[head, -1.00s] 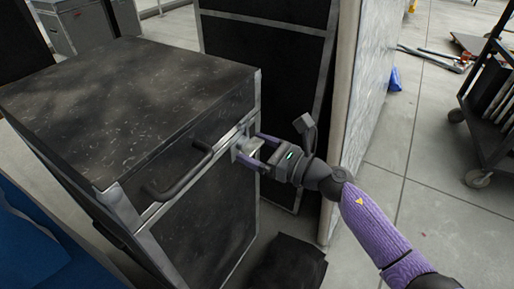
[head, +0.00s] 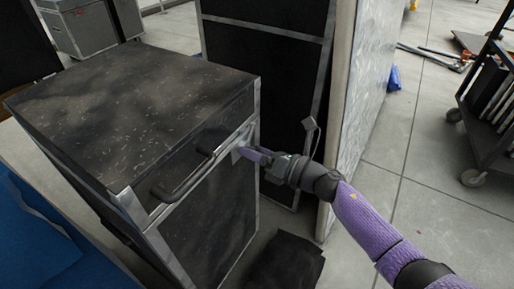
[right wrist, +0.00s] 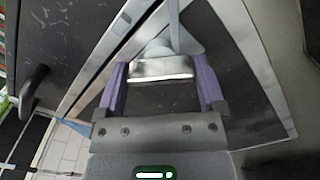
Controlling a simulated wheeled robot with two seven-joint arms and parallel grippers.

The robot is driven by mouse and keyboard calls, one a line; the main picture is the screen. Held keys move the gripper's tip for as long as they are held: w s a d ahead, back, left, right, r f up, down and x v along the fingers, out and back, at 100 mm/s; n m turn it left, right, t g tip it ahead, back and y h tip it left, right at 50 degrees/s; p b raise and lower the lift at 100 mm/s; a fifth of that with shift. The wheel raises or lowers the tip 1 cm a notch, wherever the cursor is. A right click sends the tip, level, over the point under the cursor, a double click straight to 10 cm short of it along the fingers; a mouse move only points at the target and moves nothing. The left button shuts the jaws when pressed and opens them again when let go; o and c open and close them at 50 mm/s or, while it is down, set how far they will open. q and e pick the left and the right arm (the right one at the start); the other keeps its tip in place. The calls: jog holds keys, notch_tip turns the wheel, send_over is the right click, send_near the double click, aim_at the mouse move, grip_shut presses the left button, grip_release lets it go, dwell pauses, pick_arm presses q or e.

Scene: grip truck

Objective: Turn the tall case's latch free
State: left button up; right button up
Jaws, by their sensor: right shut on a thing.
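The tall black case (head: 205,215) with metal edging stands left of centre, its lid (head: 130,95) down. Its latch (right wrist: 162,68) is a pale metal piece on the front near the right corner, at the lid seam. In the head view the latch is mostly hidden by my right gripper (head: 247,152). That gripper is shut on the latch, with one purple finger on each side of it in the right wrist view (right wrist: 163,85). My left gripper is not in view.
A dark bar handle (head: 185,172) sticks out of the case front, left of the latch. A taller black case (head: 265,75) and a pale panel (head: 355,110) stand close behind. A wheeled cart (head: 488,115) is at the right, with open floor before it.

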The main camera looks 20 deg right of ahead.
jog(key=m+p, duration=0.1)
jog(key=m, duration=0.2)
jog(key=shift+r+m, duration=0.1)
jog(key=shift+m, duration=0.2)
jog(key=m+p, duration=0.2)
jog(key=m, duration=0.2)
jog(key=shift+m, duration=1.4)
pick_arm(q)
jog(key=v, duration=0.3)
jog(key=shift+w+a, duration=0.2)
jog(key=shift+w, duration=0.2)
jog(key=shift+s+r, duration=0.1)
pick_arm(e)
jog(key=o, duration=0.9)
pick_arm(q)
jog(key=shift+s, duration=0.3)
pick_arm(e)
jog(key=shift+o, duration=0.3)
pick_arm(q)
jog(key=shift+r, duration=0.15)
